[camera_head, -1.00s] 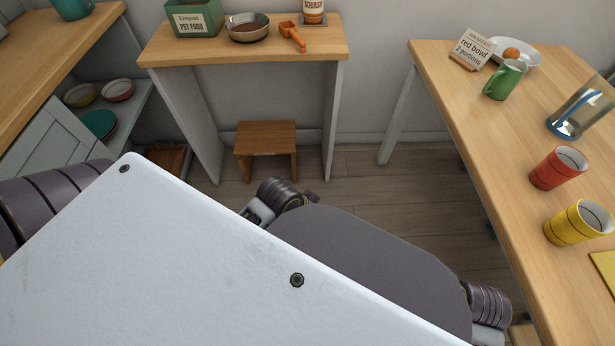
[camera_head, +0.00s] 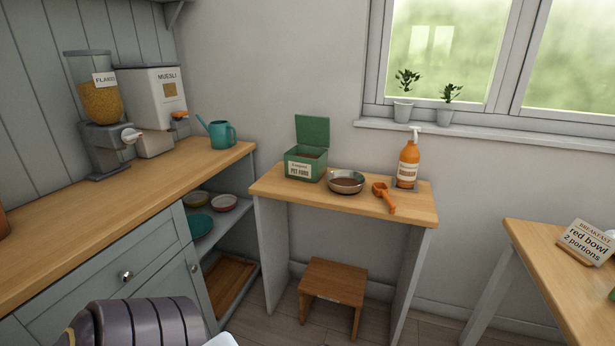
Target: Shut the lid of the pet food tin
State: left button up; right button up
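The green pet food tin (camera_head: 305,166) stands on the small wooden side table against the back wall, its label facing me. Its green lid (camera_head: 312,131) is open and stands upright at the tin's back edge. Brown food shows inside the tin. Part of one of my arms shows at the bottom left, well short of the table. Neither of my grippers shows in the view.
A wooden stool (camera_head: 333,283) is below. A counter (camera_head: 60,244) runs along the left.

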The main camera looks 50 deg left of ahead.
aim_at(313, 129)
jog(key=u, duration=1.55)
